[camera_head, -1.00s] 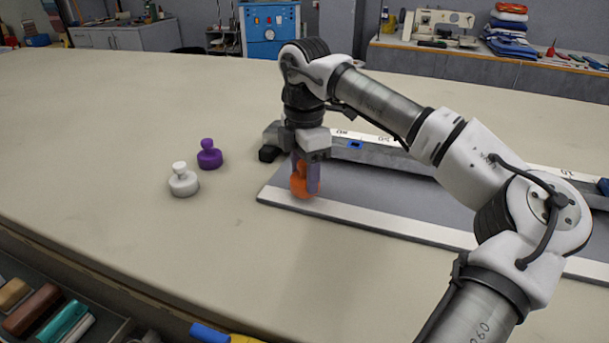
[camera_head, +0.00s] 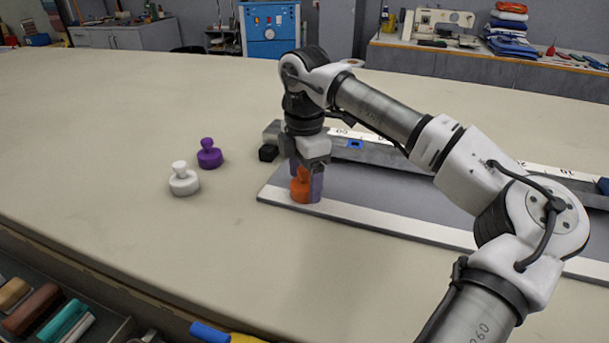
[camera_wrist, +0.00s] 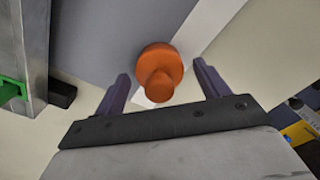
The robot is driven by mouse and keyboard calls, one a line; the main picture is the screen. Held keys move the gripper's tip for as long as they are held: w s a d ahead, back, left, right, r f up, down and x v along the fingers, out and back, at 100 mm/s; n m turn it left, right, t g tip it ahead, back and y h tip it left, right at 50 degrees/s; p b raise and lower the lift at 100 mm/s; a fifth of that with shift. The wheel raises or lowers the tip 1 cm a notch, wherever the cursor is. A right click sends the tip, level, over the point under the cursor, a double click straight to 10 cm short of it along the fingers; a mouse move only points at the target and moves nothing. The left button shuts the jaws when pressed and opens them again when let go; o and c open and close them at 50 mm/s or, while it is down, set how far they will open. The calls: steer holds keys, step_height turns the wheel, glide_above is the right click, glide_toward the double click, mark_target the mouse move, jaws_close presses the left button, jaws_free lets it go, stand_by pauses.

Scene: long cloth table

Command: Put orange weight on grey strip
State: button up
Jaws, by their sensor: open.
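The orange weight (camera_head: 300,191) stands upright near the left end of the grey strip (camera_head: 365,188), across the line between its grey face and its white front border. My gripper (camera_head: 305,184) is open around it in the head view. In the wrist view the orange weight (camera_wrist: 161,66) has its knob toward me, between the two purple fingers of my gripper (camera_wrist: 160,88). Gaps show on both sides, so the fingers are apart from it. The right finger partly covers the weight in the head view.
A purple weight (camera_head: 209,155) and a white weight (camera_head: 184,181) stand on the table to the left. A long metal rail with a scale (camera_head: 380,155) lies behind the grey strip, with a black block (camera_head: 268,153) at its left end.

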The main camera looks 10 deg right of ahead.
step_height(320, 180, up, 12)
stand_by(0.4)
